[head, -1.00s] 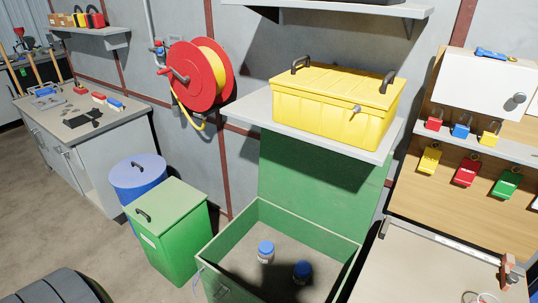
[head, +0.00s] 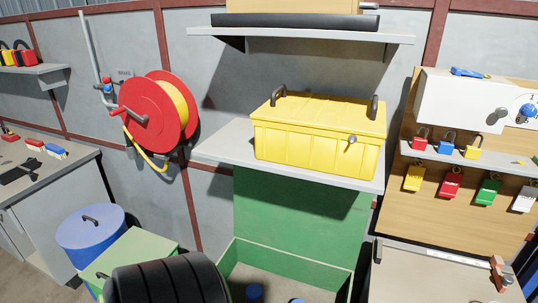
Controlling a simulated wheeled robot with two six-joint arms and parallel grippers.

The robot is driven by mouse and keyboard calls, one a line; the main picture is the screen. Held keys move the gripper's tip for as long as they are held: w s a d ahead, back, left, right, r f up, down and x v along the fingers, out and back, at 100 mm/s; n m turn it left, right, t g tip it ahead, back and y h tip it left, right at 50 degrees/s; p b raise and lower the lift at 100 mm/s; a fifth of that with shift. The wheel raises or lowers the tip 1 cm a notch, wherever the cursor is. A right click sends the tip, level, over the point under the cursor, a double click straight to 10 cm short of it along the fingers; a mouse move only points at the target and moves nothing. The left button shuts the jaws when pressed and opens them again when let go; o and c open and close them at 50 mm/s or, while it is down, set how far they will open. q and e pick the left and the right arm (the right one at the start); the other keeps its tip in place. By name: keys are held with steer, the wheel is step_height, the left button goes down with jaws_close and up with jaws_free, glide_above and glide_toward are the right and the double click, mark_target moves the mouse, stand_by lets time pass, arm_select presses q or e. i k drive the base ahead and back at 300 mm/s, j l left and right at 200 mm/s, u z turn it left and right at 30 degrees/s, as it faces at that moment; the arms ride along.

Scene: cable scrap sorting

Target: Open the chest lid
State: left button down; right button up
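A yellow chest (head: 318,136) with a ribbed body sits on a grey wall shelf. Its lid looks shut, with two dark handles on top and a small grey knob (head: 352,139) on the front right. Below the shelf is an open green box (head: 296,268) with a green panel (head: 300,220) standing upright behind it. I cannot tell whether that panel is a raised lid. Neither of my grippers is in view. A dark, ribbed rounded shape at the bottom left covers part of the green box's left side; it looks like part of my arm.
A grey shelf (head: 225,148) holds the yellow chest, with another shelf (head: 300,36) above it. A red hose reel (head: 150,125) hangs left. A blue drum (head: 85,235) and green bin (head: 125,252) stand lower left. A padlock board (head: 400,215) is right.

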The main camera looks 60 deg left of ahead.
mark_target(325, 223)
steer(key=k+j+z, duration=0.1)
steer(key=j, duration=0.35)
steer(key=k+j, duration=0.25)
steer(key=j, duration=0.15)
steer(key=k+j+z, duration=0.15)
steer(key=j, duration=0.25)
steer(key=k+j, duration=0.3)
steer(key=k+j+z, duration=0.15)
steer(key=j, duration=0.35)
steer(key=k, duration=0.05)
